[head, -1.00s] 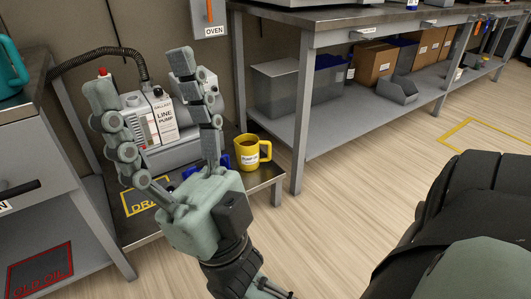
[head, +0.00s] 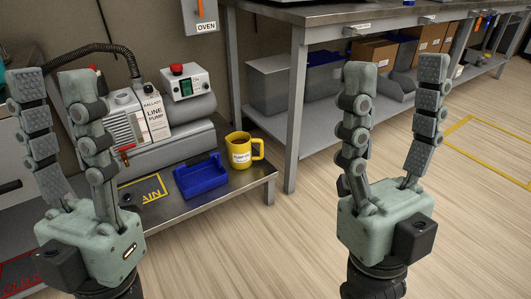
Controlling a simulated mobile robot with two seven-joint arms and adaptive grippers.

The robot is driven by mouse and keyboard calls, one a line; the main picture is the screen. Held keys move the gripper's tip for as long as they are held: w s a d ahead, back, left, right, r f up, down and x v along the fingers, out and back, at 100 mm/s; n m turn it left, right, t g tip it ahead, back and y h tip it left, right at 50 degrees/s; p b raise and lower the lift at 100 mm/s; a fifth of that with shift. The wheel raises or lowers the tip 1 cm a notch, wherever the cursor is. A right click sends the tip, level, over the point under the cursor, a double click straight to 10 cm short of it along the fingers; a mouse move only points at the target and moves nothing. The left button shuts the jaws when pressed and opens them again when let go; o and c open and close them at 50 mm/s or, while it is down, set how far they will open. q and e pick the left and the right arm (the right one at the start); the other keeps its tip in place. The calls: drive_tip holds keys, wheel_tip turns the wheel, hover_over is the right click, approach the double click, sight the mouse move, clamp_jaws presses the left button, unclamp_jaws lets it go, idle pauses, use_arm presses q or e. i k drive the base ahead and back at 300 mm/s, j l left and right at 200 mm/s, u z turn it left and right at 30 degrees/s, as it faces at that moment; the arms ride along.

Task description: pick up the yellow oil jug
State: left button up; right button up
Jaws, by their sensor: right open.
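The yellow oil jug (head: 240,151) stands upright on the low metal table, near its right end. It has a white label, and its handle points right. My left gripper (head: 47,80) is at the far left, its fingers pointing up and apart only a little; the picture does not settle whether it is open. It is well left of the jug. My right gripper (head: 404,72) is right of the jug, over the floor, with its fingers spread and empty. Neither gripper touches the jug.
A blue tray (head: 202,179) sits just left of the jug. Behind are the line pump (head: 150,128) and a control box with a red button (head: 188,82). A workbench leg (head: 293,115) stands right of the jug. The floor at right is open.

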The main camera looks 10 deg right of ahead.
sight(246, 151)
drive_tip(key=i+u, duration=0.25)
drive_tip(key=i, duration=0.75)
